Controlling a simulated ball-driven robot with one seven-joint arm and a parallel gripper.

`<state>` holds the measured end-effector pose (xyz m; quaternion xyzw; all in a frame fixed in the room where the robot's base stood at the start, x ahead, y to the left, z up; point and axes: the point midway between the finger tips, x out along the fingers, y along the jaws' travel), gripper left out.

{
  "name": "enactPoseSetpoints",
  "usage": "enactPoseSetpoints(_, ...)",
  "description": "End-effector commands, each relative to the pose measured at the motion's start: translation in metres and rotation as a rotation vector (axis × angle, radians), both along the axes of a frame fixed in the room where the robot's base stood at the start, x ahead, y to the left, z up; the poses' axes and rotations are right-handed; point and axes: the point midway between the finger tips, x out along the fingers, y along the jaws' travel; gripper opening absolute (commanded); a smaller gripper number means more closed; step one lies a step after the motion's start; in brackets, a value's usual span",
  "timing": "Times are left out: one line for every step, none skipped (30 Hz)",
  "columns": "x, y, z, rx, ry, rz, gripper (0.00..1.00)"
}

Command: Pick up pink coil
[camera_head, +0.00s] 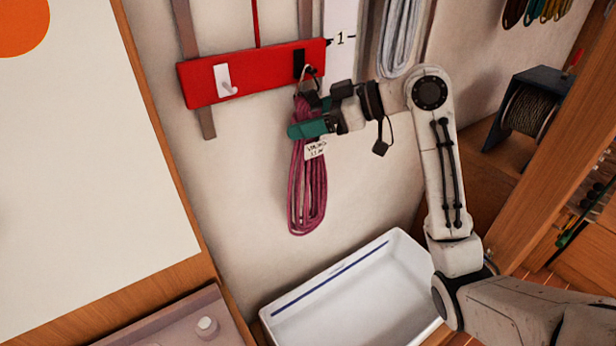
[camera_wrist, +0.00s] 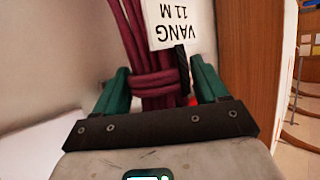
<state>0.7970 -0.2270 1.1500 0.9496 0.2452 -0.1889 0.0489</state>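The pink coil (camera_head: 308,190) hangs against the wall below a hook on the red board (camera_head: 250,75). A white tag reading "VANG 11 M" (camera_head: 315,149) is on it. My gripper (camera_head: 308,128) is at the upper part of the coil, just above the tag, its green fingers level with the wrapped turns. In the wrist view the coil (camera_wrist: 150,85) passes between the two fingers of my gripper (camera_wrist: 160,80), which stand apart on either side. A gap shows on the right side. The fingers look open around the coil.
A white tray (camera_head: 350,262) with a blue line stands below the coil. A grey-white coil (camera_head: 400,35) hangs to the right, behind my arm. An empty peg (camera_head: 228,88) sticks out of the board's left side. A dark spool (camera_head: 528,110) stands at the right.

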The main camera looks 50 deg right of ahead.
Motion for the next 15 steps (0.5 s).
enactPoseSetpoints(-0.0002, -0.0001, 0.0001, 0.0, 0.0, 0.0, 0.67)
enactPoseSetpoints(-0.0002, -0.0001, 0.0, 0.0, 0.0, 0.0, 0.64)
enactPoseSetpoints(-0.0002, -0.0001, 0.0, 0.0, 0.0, 0.0, 0.6)
enactPoseSetpoints(-0.0002, -0.0001, 0.0, 0.0, 0.0, 0.0, 0.57)
enactPoseSetpoints(-0.0003, -0.0002, 0.0, 0.0, 0.0, 0.0, 0.55)
enactPoseSetpoints(-0.0003, -0.0002, 0.0, 0.0, 0.0, 0.0, 0.51)
enactPoseSetpoints(-0.0002, -0.0001, 0.0001, 0.0, 0.0, 0.0, 0.48)
enactPoseSetpoints(-0.0003, -0.0002, 0.0, 0.0, 0.0, 0.0, 0.45)
enactPoseSetpoints(-0.0004, -0.0002, 0.0001, 0.0, 0.0, 0.0, 0.41)
enactPoseSetpoints(-0.0004, -0.0002, 0.0001, 0.0, 0.0, 0.0, 0.38)
enactPoseSetpoints(-0.0004, -0.0002, 0.0001, 0.0, 0.0, 0.0, 0.35)
enactPoseSetpoints(-0.0004, -0.0002, 0.0001, 0.0, 0.0, 0.0, 0.32)
enactPoseSetpoints(-0.0004, -0.0002, 0.0001, 0.0, 0.0, 0.0, 0.29)
enactPoseSetpoints(-0.0004, -0.0002, 0.0001, 0.0, 0.0, 0.0, 0.26)
enactPoseSetpoints(-0.0004, -0.0002, 0.0001, 0.0, 0.0, 0.0, 0.22)
